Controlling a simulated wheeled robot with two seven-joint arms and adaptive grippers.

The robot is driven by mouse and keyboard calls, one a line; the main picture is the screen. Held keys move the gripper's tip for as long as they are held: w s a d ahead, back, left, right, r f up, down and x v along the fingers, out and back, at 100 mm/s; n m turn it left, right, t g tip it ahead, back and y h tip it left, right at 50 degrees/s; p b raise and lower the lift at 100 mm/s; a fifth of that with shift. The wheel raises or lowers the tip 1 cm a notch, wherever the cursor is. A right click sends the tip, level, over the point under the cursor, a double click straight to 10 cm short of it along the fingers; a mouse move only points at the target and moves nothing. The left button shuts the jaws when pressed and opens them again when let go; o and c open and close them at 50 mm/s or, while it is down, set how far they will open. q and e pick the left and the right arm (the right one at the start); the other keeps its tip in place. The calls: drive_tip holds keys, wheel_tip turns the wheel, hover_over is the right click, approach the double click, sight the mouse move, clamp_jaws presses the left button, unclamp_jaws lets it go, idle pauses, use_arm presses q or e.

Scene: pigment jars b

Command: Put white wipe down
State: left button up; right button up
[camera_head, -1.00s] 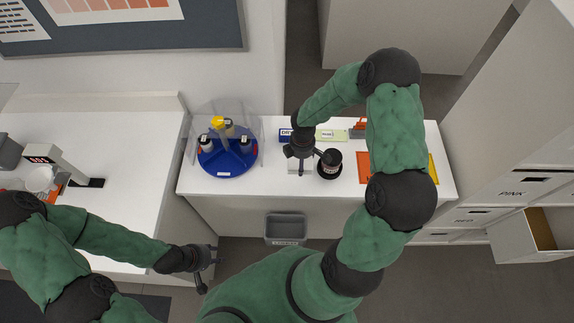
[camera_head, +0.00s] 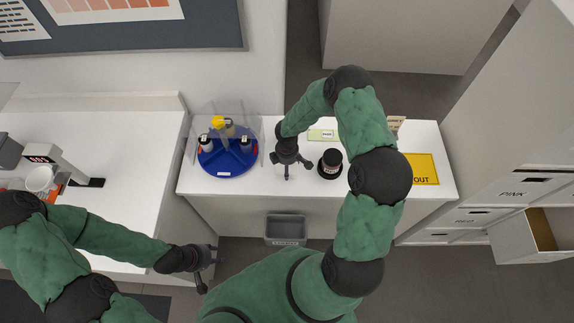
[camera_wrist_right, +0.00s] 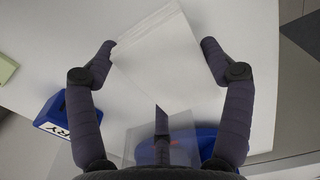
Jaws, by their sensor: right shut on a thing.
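The white wipe (camera_wrist_right: 160,60) shows in the right wrist view as a white, flat, layered piece between the two fingers of my right gripper (camera_wrist_right: 158,65). That gripper is shut on it. In the head view my right gripper (camera_head: 287,170) is over the white counter, left of a dark jar; the wipe cannot be made out against the white surface there. Whether the wipe touches the counter is unclear. My left gripper (camera_head: 205,268) is low at the left, in front of the counters and away from the wipe; its finger opening is too small to tell.
A dark jar (camera_head: 330,160) stands just right of my right gripper. A blue round carousel (camera_head: 227,170) with bottles is to the left. A blue DRY block (camera_wrist_right: 58,112), a green label (camera_head: 322,135) and a yellow OUT mat (camera_head: 422,168) are nearby. A grey bin (camera_head: 286,228) hangs in front.

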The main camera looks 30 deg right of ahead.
drive_tip(key=shift+f, duration=0.1)
drive_tip(key=o, duration=1.1)
